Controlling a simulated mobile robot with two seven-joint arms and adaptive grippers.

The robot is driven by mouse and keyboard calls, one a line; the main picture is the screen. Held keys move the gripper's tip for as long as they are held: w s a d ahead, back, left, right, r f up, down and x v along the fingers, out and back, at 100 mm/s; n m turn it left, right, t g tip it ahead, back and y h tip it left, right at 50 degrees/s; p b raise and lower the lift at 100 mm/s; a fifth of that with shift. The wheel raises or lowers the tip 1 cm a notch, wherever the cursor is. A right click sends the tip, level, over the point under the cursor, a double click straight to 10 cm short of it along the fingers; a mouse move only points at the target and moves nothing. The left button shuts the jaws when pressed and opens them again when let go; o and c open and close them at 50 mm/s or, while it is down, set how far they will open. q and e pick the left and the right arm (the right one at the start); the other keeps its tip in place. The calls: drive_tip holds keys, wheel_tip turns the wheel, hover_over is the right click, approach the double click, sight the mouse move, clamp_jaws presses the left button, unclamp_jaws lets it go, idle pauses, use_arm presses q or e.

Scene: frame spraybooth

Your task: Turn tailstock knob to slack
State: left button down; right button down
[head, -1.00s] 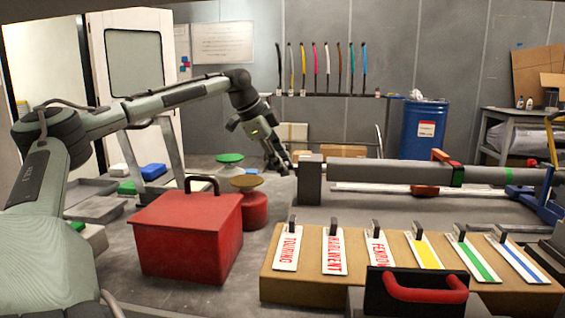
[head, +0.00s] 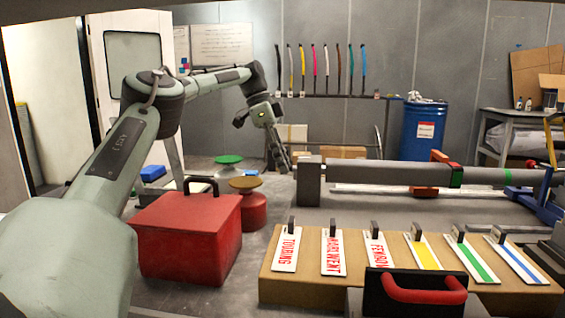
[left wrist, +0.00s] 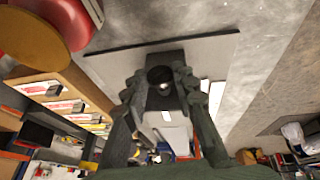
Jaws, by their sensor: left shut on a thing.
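The tailstock is a grey upright block (head: 308,182) at the left end of a long grey tube (head: 385,171) in the head view. My left gripper (head: 288,168) reaches down to the block's left side. In the left wrist view, the gripper's two fingers (left wrist: 158,80) are closed on a round dark knob (left wrist: 160,75), with a lighter bit below it. In the head view the knob is hidden by the fingers. My right gripper is not in view.
A red box (head: 188,240) with a black handle stands in front left. A cardboard stand (head: 265,290) with several labelled cards lies in front of the tube. A blue drum (head: 424,135) stands behind.

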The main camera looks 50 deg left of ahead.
use_arm(q)
drive_tip(key=shift+w+a+r, duration=0.15)
drive_tip(key=shift+a, duration=0.1)
drive_tip(key=shift+d+g+h, duration=0.15)
drive_tip(key=shift+g+h, duration=0.15)
drive_tip(key=shift+g, duration=0.1)
drive_tip(key=c, duration=1.2)
unclamp_jaws()
drive_tip(key=shift+f, duration=0.2)
drive_tip(key=shift+r, duration=0.1)
drive_tip(key=shift+a+r+t, duration=0.15)
drive_tip(key=shift+a+t, duration=0.05)
drive_tip(key=shift+t, duration=0.1)
drive_tip(key=shift+s, duration=0.2)
